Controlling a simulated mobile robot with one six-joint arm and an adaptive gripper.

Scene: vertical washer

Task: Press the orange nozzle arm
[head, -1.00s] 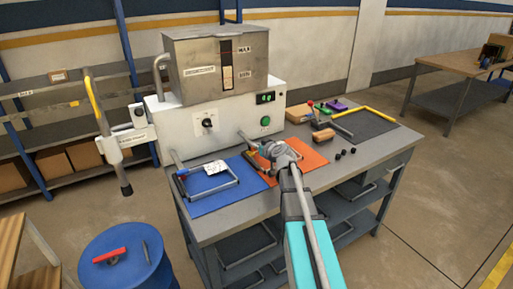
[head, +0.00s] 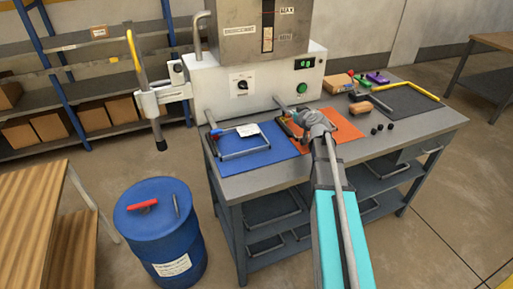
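The washer (head: 215,92) is a white cabinet with a steel tank on top, at the back of the bench. At its left side a bracket carries an upright nozzle arm (head: 135,52), yellow-orange on its upper part and grey below, with a dark tip hanging beside the bench. My gripper (head: 289,128) is at the end of my turquoise arm, low over the orange mat (head: 345,127) and well to the right of the nozzle arm. It is seen from behind and is small, so its fingers are not clear.
A blue mat (head: 258,158) with a grey frame lies on the bench (head: 240,186) left of my gripper. A blue drum (head: 162,235) stands on the floor below the nozzle arm. Small blocks and black knobs lie at the bench's right. Shelving is behind the nozzle arm.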

